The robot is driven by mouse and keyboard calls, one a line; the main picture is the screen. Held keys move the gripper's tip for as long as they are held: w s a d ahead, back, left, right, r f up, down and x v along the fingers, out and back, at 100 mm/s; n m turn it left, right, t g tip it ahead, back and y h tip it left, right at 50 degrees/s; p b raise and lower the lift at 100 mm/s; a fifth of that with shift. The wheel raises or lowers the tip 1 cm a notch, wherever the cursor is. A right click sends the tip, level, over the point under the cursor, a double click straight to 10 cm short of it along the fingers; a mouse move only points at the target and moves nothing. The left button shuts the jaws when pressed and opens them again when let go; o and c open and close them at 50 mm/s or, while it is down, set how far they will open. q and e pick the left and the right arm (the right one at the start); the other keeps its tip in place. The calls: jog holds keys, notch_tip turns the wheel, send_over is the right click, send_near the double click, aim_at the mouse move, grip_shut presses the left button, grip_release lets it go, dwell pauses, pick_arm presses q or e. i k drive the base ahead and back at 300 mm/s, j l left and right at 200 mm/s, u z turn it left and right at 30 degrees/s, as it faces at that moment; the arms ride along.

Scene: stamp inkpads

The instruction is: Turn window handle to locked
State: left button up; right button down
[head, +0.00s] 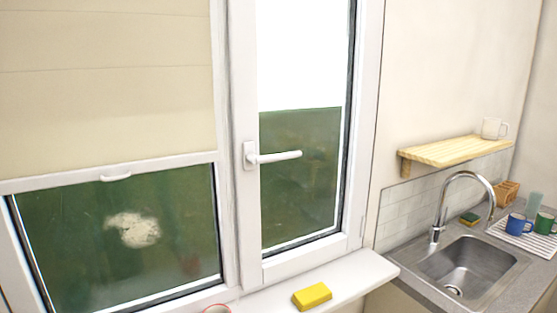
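The white window handle (275,156) is in the head view, on the left stile of the right-hand window sash (244,210). Its lever lies roughly horizontal and points right from its base plate. The sash looks closed against its frame. Neither of my grippers is in view, and nothing touches the handle.
A yellow block (312,296) and part of a red-rimmed round thing (217,309) are on the white sill (352,278). A beige blind (105,80) covers the upper left pane. At right are a sink (468,268), a tap (440,208), mugs and a wooden shelf (455,150).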

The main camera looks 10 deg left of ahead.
aim_at(252, 158)
jog(key=u, duration=0.4)
jog(key=i+l+u, duration=0.1)
jog(key=l+u, duration=0.2)
jog(key=u, duration=0.15)
jog(key=i+l+u, duration=0.1)
jog(key=l+u, duration=0.5)
jog(key=u, duration=0.25)
jog(key=l+u, duration=0.45)
jog(key=j, duration=0.1)
